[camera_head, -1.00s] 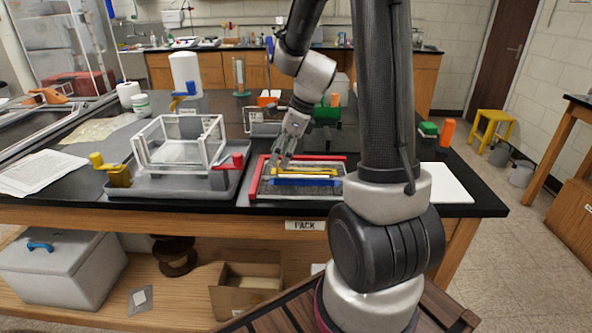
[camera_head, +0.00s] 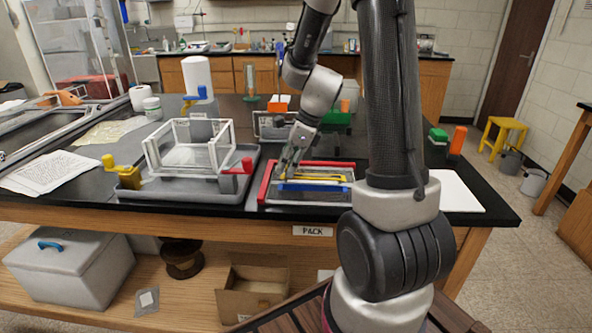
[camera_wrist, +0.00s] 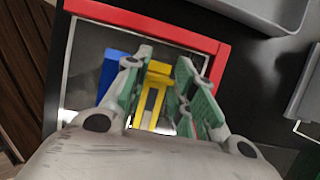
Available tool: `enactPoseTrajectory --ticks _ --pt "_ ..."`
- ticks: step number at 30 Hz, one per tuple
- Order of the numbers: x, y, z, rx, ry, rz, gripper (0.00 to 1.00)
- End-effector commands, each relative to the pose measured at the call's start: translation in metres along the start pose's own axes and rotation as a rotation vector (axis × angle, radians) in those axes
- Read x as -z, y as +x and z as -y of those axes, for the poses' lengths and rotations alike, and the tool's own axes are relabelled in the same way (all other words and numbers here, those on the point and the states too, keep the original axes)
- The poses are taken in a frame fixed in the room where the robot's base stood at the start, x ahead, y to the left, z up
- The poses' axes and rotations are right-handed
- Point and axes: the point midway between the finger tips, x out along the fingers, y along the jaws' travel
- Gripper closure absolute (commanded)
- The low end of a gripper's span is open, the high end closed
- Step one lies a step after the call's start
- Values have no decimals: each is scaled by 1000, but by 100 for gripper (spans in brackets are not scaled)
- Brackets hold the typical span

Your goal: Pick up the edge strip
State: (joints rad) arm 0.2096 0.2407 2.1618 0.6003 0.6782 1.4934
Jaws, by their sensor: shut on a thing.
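Several coloured strips lie in or along a shallow dark tray on the bench. The yellow strip (camera_head: 328,178) lies in the tray and also shows in the wrist view (camera_wrist: 155,85), between my fingers. My gripper (camera_head: 287,172) is low over the left part of the tray, and its green-padded fingers (camera_wrist: 168,72) are shut on the yellow strip. The blue strip (camera_head: 315,187) lies along the near side; in the wrist view (camera_wrist: 110,75) it is just left of the left finger. Red strips (camera_head: 266,183) run along the tray's left and far edges. The exact finger contact is hard to see.
A white open frame (camera_head: 188,147) stands in a grey tray (camera_head: 140,192) to the left, with a yellow clamp (camera_head: 128,178) and a red-handled clamp (camera_head: 236,176). A green block (camera_head: 335,121) stands behind. A white sheet (camera_head: 458,192) lies right of my arm.

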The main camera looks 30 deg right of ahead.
Motion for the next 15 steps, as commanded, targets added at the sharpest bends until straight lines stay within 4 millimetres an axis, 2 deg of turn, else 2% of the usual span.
enactPoseTrajectory --ticks 4,5,9,15 --pt "-9 -20 1 6 -4 3 96" --pt "-12 -26 1 7 -4 3 100" --pt "-24 -55 1 7 -3 4 100" --pt "-35 -84 1 4 -2 3 100"
